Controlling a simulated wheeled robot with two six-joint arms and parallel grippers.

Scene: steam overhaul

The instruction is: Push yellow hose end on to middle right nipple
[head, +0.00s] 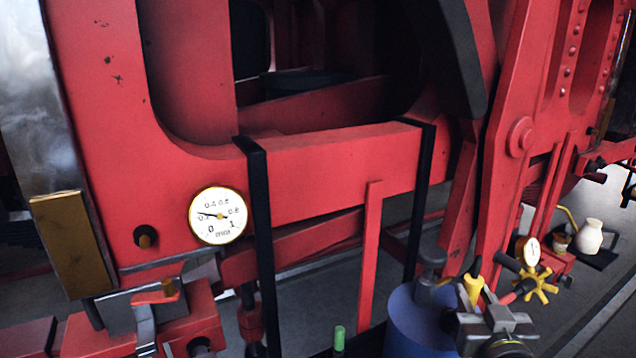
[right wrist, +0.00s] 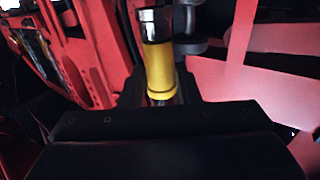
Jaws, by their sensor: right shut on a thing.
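The yellow hose end (head: 473,288) has a dark upper part and stands roughly upright near the bottom right of the head view. My right gripper (head: 478,308) is shut on it. In the right wrist view the yellow hose end (right wrist: 160,76) sits between the dark jaws, with a shiny dark section above the yellow sleeve. A grey fitting (right wrist: 189,32) lies just behind and to the right of it there. I cannot tell which part is the middle right nipple, nor whether the hose end touches one. My left gripper is not in view.
A blue cylinder (head: 415,325) stands close left of my right gripper. A yellow star handwheel (head: 537,286) and a small gauge (head: 528,251) are to its right. A large gauge (head: 218,215) and red frame beams (head: 340,165) fill the left and middle. A cream jug (head: 589,236) stands far right.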

